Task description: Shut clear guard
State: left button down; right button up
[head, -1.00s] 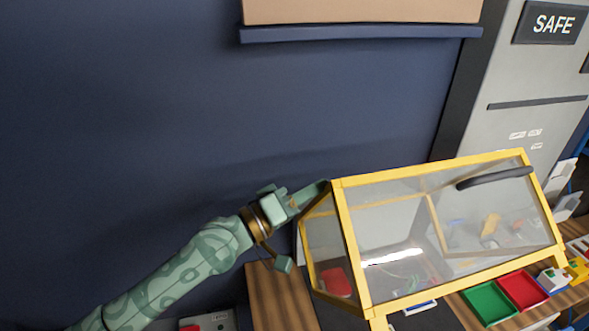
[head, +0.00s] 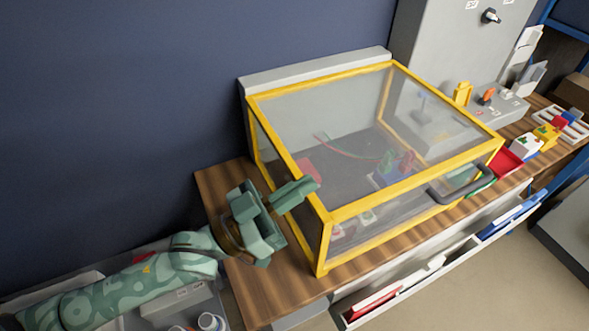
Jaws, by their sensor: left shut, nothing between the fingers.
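The clear guard (head: 330,212) is a yellow-framed box with transparent panels on the wooden bench. Its lid lies down flat over the box, with a dark handle (head: 460,187) at the front right. Inside, through the panels, a dark mat, red and blue parts and a red-green wire show. My left gripper (head: 303,188) is shut and empty. Its fingertips overlap the guard's left top frame edge in the picture; I cannot tell whether they touch it. My right gripper is not in view.
The wooden bench (head: 262,290) is clear in front of the guard's left side. A red tray (head: 507,162) and coloured blocks stand to the right. A grey cabinet (head: 445,42) stands behind. A white rail with bins (head: 420,275) runs along the bench's front.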

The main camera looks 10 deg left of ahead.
pick_arm(q)
notch_tip(320, 180, down, 4)
jog(key=shift+s+r+m+g+b, duration=0.15)
jog(key=shift+m+g+b, duration=0.25)
jog(key=shift+m+b, duration=0.5)
